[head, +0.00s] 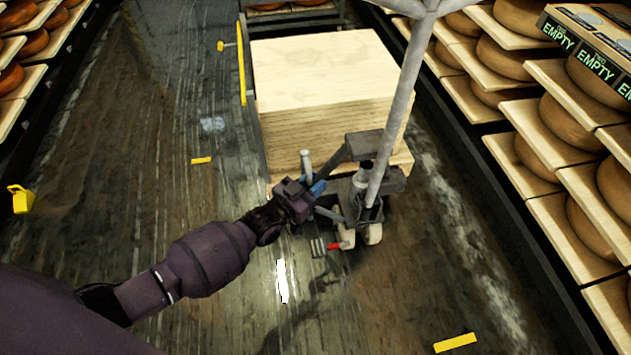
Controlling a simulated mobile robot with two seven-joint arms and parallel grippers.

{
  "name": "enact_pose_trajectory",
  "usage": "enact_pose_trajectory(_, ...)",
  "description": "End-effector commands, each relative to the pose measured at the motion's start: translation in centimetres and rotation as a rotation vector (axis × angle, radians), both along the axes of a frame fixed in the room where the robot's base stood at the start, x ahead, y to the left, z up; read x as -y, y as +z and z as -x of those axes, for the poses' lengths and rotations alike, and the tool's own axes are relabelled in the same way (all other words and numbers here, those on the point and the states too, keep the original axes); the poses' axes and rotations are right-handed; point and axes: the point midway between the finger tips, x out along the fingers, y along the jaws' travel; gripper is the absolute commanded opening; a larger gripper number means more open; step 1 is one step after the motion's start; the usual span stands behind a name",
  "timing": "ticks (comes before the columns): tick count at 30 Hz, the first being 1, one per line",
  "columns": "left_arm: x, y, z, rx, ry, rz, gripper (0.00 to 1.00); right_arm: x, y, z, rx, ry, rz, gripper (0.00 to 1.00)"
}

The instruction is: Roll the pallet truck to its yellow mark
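The pallet truck (370,178) stands in the middle of the aisle, with a grey tiller rising to the top of the view and pale wheels on the floor. It carries a large block of pale wooden boards (325,75). My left gripper (314,192) is at the truck's near left side, by its base and a blue part. Whether its fingers are closed on anything is hidden. Short yellow floor marks show at left (201,160) and at the lower right (455,343). A long yellow strip (242,65) runs beside the load's left side. My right gripper is out of view.
Shelves of cheese wheels line the right side (560,135) and the upper left (30,45). A yellow object (20,199) is at the far left. The wet floor left of the truck is mostly clear.

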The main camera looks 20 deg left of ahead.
Motion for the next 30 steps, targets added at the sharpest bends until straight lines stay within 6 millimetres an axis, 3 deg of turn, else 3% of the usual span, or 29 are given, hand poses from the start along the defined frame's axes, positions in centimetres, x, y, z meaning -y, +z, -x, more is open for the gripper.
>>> enact_pose_trajectory(9,0.1,0.04,-0.26,0.0,0.0,0.0,0.27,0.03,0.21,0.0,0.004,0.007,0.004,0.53)
enact_pose_trajectory(15,0.09,0.03,-0.24,0.0,0.0,0.0,0.0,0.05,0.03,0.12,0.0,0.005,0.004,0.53)
enact_pose_trajectory(30,0.47,0.05,0.3,0.0,-0.002,0.001,0.0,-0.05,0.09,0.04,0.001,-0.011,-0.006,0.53)
